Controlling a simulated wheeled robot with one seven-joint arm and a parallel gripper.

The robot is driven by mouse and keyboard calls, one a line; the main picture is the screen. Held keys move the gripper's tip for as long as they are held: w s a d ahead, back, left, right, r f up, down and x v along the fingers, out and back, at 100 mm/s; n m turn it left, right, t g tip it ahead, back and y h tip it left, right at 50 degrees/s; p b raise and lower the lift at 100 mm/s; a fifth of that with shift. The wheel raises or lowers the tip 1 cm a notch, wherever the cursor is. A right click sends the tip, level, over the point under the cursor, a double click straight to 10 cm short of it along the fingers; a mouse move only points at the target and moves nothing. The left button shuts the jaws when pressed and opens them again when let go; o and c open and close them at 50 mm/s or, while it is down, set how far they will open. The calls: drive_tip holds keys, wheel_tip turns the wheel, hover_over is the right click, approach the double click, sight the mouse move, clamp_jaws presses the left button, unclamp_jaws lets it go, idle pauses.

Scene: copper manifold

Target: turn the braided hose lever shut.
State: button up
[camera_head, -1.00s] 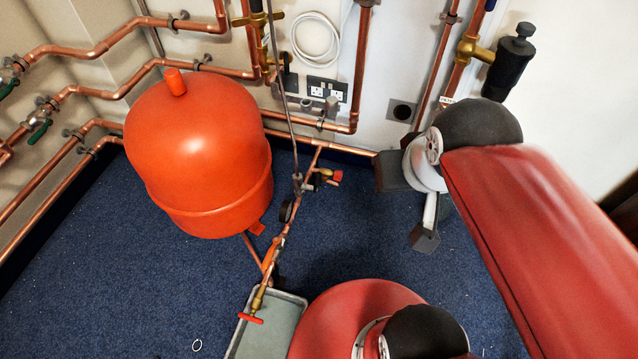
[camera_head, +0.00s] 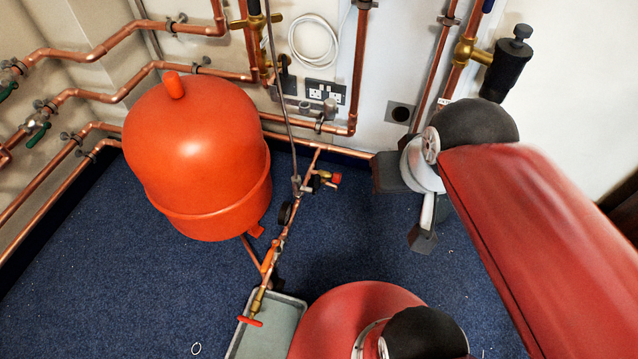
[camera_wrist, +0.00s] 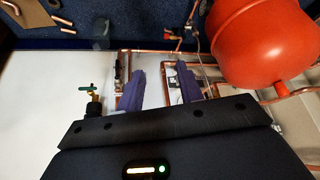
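A grey braided hose (camera_head: 279,90) hangs from the upper pipework in the head view and meets the copper pipe on the floor beside the orange tank. An orange lever (camera_head: 267,261) lies along that pipe, and a red handle (camera_head: 250,321) is at its lower end over the tray. I cannot tell for sure which handle is the braided hose lever. My gripper (camera_wrist: 152,67) shows two purple fingers spread apart in the wrist view, with nothing held between them. No lever is clearly visible at the fingers.
The orange tank (camera_head: 200,150) stands left of the hose. Copper pipes and a socket (camera_head: 326,90) line the wall. A grey tray (camera_head: 272,335) lies on the blue carpet. A green-handled valve (camera_wrist: 92,92) is left of my fingers. Carpet left of the tray is mostly clear.

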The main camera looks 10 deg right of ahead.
drive_tip(key=w+a+f+m+g+y, duration=0.4)
drive_tip(key=w+a+f+g, duration=0.1)
drive_tip(key=w+f, duration=0.25)
drive_tip(key=m+t+y+b, duration=0.1)
drive_tip(key=m+y+b, duration=0.1)
drive_tip(key=m+y, duration=0.95)
approach(317, 179)
drive_tip(key=s+a+r, duration=0.6)
drive_tip(key=r, duration=0.3)
drive_tip(key=w+d+f+m+t, duration=0.1)
drive_tip(key=w+f+m+t, duration=0.1)
drive_tip(key=f+m+t, duration=0.3)
drive_tip(key=w+d+f+m+t, duration=0.2)
drive_tip(key=f+m+t, duration=0.15)
drive_tip(key=f, duration=0.35)
drive_tip(key=shift+g, duration=0.45)
drive_tip(key=x, duration=0.7)
drive_tip(key=shift+w+a, duration=0.15)
drive_tip(key=shift+a, duration=0.15)
clamp_jaws()
